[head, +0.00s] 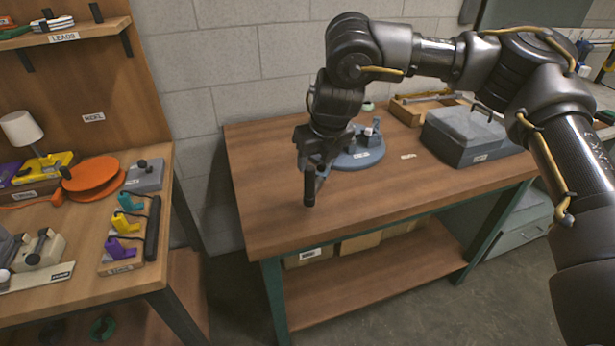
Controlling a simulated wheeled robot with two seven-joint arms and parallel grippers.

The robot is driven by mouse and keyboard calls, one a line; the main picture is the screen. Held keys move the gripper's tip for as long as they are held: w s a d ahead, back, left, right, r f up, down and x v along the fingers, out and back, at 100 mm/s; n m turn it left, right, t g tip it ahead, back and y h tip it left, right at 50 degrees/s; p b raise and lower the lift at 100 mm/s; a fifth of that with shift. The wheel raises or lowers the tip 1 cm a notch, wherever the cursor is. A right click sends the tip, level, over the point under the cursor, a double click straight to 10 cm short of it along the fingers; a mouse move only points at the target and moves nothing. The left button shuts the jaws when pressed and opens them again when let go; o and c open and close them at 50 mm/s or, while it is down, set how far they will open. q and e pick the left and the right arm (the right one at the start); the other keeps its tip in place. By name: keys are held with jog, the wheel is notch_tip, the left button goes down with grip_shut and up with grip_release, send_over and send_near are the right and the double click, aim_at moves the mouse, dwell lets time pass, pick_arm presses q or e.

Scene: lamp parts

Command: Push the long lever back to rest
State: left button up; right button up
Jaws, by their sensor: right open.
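My right gripper (312,185) hangs over the middle workbench, fingers pointing down, above the wood and just left of a round blue-grey base (361,155). The gripper and arm partly hide that base and the small fittings on it. The gripper is open with nothing visible between the fingers. I cannot tell for sure which part is the long lever. On the left bench a beige block (48,254) carries a dark handle (41,240), and a grey box (146,178) has a small black knob. Both are far from my right gripper. My left gripper is out of view.
A grey lidded case (466,138) and a wooden tray (422,106) stand at the back right of the workbench (270,215). The left bench holds a lamp (22,131), orange discs (91,174) and coloured parts. The workbench's front is clear.

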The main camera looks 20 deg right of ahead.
aim_at(312, 171)
jog(key=p+x, duration=0.1)
jog(key=x, duration=0.3)
jog(key=shift+f, duration=0.2)
jog(key=x, duration=0.4)
jog(key=shift+w+f, duration=0.1)
jog(key=shift+w+f+p, duration=0.2)
jog(key=shift+f+p, duration=0.15)
jog(key=shift+f, duration=0.25)
jog(key=shift+w+f, duration=0.1)
jog(key=shift+f, duration=0.1)
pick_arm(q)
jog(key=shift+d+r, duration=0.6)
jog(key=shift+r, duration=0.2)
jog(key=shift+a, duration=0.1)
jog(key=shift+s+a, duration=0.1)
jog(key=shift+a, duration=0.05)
pick_arm(e)
grip_shut()
